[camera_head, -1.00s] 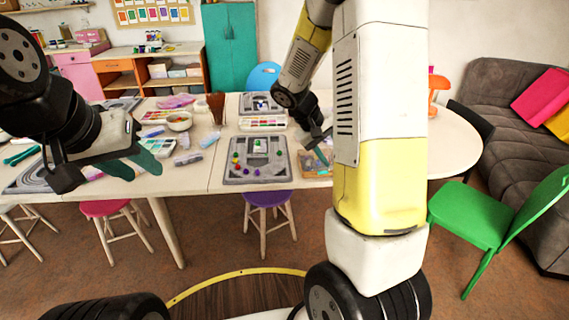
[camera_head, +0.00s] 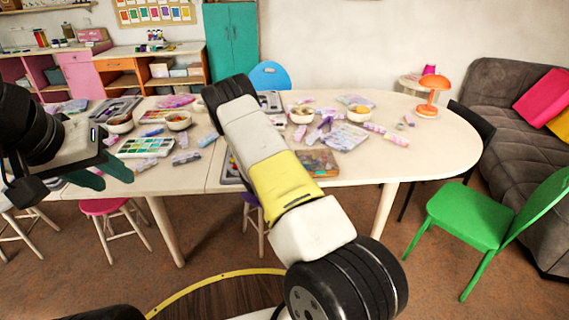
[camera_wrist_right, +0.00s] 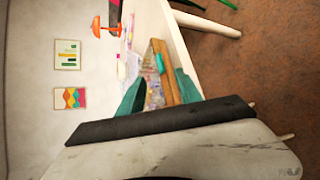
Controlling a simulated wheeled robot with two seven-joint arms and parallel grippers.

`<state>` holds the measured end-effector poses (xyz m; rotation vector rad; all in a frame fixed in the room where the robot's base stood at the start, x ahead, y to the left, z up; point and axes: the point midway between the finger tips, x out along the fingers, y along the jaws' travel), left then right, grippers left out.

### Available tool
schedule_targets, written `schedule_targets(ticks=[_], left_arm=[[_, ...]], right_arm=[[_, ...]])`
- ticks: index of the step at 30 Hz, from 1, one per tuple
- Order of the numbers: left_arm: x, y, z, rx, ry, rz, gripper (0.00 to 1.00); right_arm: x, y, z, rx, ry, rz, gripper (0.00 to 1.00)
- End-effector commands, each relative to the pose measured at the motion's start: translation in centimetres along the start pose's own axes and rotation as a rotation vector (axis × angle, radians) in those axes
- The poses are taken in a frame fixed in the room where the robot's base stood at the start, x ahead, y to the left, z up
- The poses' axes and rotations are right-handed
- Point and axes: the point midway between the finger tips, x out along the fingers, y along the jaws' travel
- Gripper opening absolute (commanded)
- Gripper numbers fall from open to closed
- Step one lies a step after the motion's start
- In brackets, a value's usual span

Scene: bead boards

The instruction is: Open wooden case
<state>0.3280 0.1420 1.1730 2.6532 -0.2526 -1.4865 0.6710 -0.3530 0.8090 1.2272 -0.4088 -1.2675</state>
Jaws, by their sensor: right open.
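The wooden case (camera_head: 318,163) looks like a flat brown box with a patterned top, lying near the table's front edge. It appears closed. In the right wrist view its wooden side (camera_wrist_right: 166,72) shows ahead, between the teal fingers of my right gripper (camera_wrist_right: 159,92). That gripper is open, with nothing held. In the head view my right arm hides the right gripper. My left gripper (camera_head: 102,174) is at the left, over the table's front edge, with its teal fingers apart and empty.
The white table (camera_head: 440,150) holds bowls, paint sets and several loose pieces behind the case. An orange lamp (camera_head: 432,95) stands at the far right. A green chair (camera_head: 475,215) stands to the right. The table right of the case is fairly clear.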

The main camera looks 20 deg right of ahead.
Motion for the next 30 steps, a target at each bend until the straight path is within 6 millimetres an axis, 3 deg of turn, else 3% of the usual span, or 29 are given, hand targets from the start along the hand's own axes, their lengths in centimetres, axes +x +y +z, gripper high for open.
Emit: schedule_targets(ticks=[3, 10, 22, 28, 30], left_arm=[[0.0, 0.0, 0.0, 0.000, 0.000, 0.000, 0.36], [0.0, 0.0, 0.0, 0.000, 0.000, 0.000, 0.36], [0.0, 0.0, 0.0, 0.000, 0.000, 0.000, 0.36], [0.0, 0.0, 0.0, 0.000, 0.000, 0.000, 0.36], [0.0, 0.0, 0.0, 0.000, 0.000, 0.000, 0.36]], right_arm=[[2.1, -0.1, 0.1, 0.000, -0.003, -0.002, 0.42], [5.0, -0.1, 0.1, -0.001, -0.001, -0.002, 0.42], [5.8, -0.1, 0.1, -0.001, -0.001, -0.002, 0.42], [5.8, -0.1, 0.1, -0.001, -0.001, -0.002, 0.04], [5.8, -0.1, 0.1, -0.001, -0.001, -0.002, 0.00]])
